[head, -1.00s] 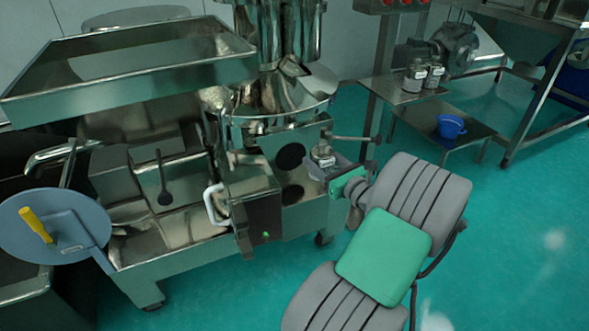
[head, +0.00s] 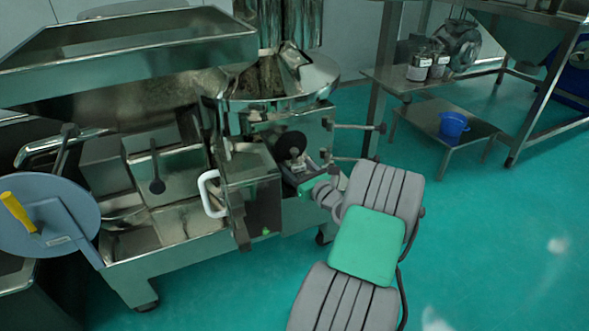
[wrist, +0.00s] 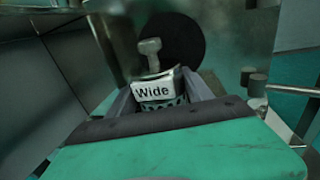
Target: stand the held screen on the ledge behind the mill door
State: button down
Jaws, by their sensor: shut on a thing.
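The screen (wrist: 152,88) is a small perforated metal piece with a knob on top and a white label reading "Wide". My gripper (wrist: 165,95) is shut on it and holds it upright. In the head view the screen (head: 299,164) is small and partly hidden by my gripper (head: 307,172). The mill door (head: 252,190), with a white handle (head: 208,194), stands just left of my gripper. A round black opening (wrist: 170,43) is behind the screen; it also shows in the head view (head: 291,145). I cannot make out the ledge, or whether the screen touches anything.
The mill's hopper (head: 265,85) is above and behind my gripper. Rods with knobs (head: 360,127) stick out to its right. The green floor in front is clear.

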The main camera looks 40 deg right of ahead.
jog(key=shift+f, duration=0.1)
jog(key=shift+c, duration=2.1)
grip_release()
jog(key=s+a+b, duration=0.1)
jog(key=s+b, duration=0.1)
jog(key=s, duration=1)
jog(key=shift+a+b, duration=0.3)
jog(key=shift+b, duration=0.05)
